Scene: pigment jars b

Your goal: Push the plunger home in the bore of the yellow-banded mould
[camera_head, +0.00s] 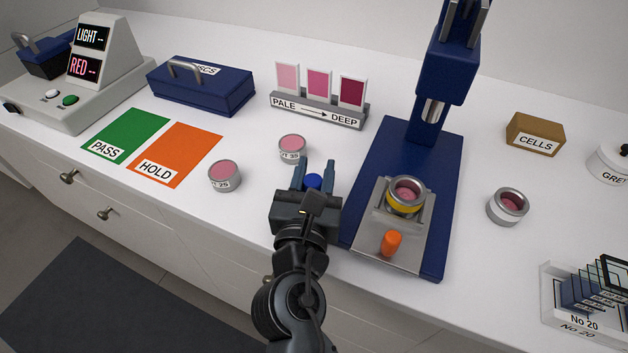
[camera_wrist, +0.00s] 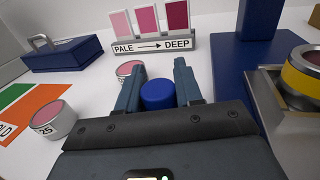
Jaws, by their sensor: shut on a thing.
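The yellow-banded mould (camera_head: 405,208) is a steel ring with pink in its bore, standing upright on the steel plate (camera_head: 370,239) of the blue press. It also shows at the right edge of the wrist view (camera_wrist: 304,82). My gripper (camera_head: 314,167) is left of the press, over the white worktop. It is shut on a blue-topped round piece (camera_wrist: 158,95), which looks like the plunger. Its lower part is hidden by my fingers and gripper body. The held piece is apart from the mould, to its left.
The press (camera_head: 447,75) rises behind the mould, its ram above the base. An orange knob (camera_head: 391,243) is on the plate's front. Pink-filled tins (camera_head: 292,149) and (camera_head: 225,177) stand left of my gripper. Another ring mould (camera_head: 507,207) stands right. A shade stand (camera_head: 318,109) is behind.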

